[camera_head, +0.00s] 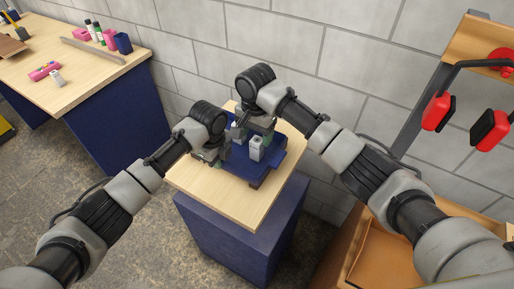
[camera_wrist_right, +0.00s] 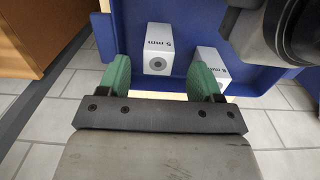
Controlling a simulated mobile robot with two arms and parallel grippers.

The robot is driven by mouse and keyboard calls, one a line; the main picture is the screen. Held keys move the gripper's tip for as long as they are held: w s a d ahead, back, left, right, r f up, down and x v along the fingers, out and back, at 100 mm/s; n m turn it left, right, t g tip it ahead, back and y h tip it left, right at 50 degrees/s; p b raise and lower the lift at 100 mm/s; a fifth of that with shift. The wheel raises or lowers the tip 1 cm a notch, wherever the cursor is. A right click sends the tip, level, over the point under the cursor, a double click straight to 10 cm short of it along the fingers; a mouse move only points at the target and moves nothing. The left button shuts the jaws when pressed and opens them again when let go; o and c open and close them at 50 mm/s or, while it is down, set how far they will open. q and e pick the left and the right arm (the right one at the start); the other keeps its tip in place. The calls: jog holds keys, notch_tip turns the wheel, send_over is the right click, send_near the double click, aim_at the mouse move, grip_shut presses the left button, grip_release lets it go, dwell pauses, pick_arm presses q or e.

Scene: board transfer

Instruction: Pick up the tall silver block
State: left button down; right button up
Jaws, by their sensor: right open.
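A pale silver block (camera_head: 256,148) stands upright in a blue tray (camera_head: 240,169) on a small wooden-topped table. In the right wrist view, one silver block (camera_wrist_right: 158,49) with "5 mm" and a dark circle lies ahead, between the fingertips' lines. A second silver block (camera_wrist_right: 211,62) with an "mm" label is partly hidden behind the right-hand green finger. I cannot tell which one is the tall one. My right gripper (camera_wrist_right: 160,76) is open with nothing between its fingers. My left gripper (camera_head: 209,156) is at the tray's left side; its fingers are too small to read.
The blue tray wall (camera_wrist_right: 105,38) rises close to the right gripper. The two arms are near each other above the tray. A workbench (camera_head: 92,75) with bottles, a blue cup and a pink item stands at the left. A rack with red-and-black items (camera_head: 437,111) stands at the right.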

aim_at(256, 141)
notch_tip(256, 141, down, 5)
jog(key=shift+s+f, duration=0.1)
jog(key=shift+f, duration=0.05)
jog(key=shift+c, duration=0.2)
jog(key=c, duration=1.1)
notch_tip(256, 141, up, 10)
jog(key=shift+r, duration=0.1)
pick_arm(q)
jog(key=c, duration=1.2)
grip_release()
jog(key=shift+c, duration=0.2)
notch_tip(256, 141, up, 12)
